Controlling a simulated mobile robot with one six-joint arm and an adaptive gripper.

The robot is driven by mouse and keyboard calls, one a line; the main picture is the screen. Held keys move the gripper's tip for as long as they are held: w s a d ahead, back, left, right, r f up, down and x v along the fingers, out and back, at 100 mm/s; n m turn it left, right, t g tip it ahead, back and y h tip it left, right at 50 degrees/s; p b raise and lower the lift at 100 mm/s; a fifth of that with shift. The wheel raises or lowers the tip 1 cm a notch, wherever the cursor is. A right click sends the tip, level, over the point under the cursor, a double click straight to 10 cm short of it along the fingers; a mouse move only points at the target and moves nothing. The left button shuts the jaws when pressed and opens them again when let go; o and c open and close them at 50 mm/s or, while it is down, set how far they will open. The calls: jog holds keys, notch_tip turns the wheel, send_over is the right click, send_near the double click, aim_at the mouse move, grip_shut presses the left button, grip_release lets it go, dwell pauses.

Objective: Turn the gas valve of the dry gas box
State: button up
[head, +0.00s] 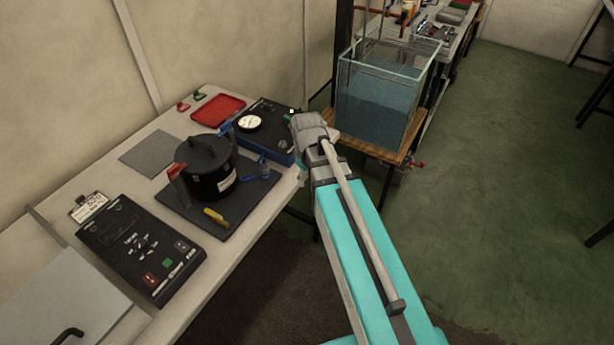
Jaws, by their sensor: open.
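A dark box with blue edges and a round white dial (250,122) stands at the far right end of the table; I take this as the dry gas box (272,118). A small pale spot (291,111) shows at its right rear corner, too small to identify. My gripper is hidden behind my arm.
A black control panel (140,247) lies front left and a red tray (218,109) behind. Green floor is open at right.

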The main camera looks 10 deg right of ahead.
jog(key=shift+s, duration=0.1)
jog(key=s+m, duration=0.6)
jog(key=shift+s+d, duration=0.15)
jog(key=shift+s, duration=0.05)
dwell(0.5)
